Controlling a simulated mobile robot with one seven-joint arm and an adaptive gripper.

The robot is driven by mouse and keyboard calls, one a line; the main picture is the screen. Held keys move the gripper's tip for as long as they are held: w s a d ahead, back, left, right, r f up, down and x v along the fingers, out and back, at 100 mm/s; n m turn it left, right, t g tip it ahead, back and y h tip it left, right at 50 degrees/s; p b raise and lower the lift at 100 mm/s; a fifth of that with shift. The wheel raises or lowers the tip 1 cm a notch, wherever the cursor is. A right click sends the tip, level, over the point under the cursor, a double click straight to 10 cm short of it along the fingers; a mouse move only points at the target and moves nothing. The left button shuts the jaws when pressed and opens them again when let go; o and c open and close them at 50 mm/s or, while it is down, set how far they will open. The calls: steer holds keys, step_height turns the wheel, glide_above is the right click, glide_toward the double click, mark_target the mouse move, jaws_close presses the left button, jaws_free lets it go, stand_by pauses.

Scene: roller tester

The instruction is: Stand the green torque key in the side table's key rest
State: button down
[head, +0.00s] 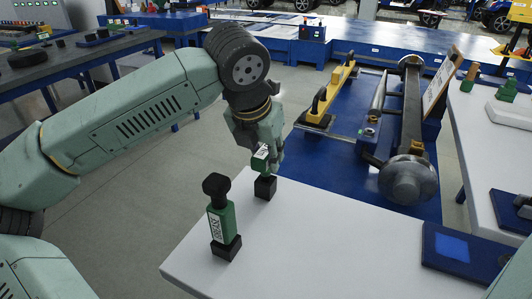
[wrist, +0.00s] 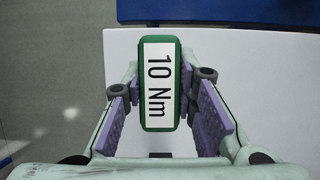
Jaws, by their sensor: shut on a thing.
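My gripper (head: 268,158) is shut on a green key (head: 260,159) with a white label, above the near white table. In the wrist view the green key (wrist: 143,82) reads "10 Nm" and sits between the purple finger pads. Right below it in the head view is a black block (head: 265,188) near the table's far left edge. I cannot tell if the key touches this block or is seated in it. Another green key (head: 221,222) with a white label and black top stands upright in a black base (head: 226,249), nearer and to the left.
The white table (head: 310,245) is bare in the middle. A blue tray (head: 460,246) lies at its right. Beyond is a blue bench with a metal roller (head: 408,180) and a yellow part (head: 332,95). A second white table at the right holds a green piece (head: 507,90).

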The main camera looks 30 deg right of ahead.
steer(key=shift+f+b, duration=0.35)
steer(key=shift+f, duration=0.1)
steer(key=c, duration=1.2)
jaws_free()
steer(key=shift+r, duration=0.1)
steer(key=v, duration=1.2)
steer(key=shift+d, duration=0.1)
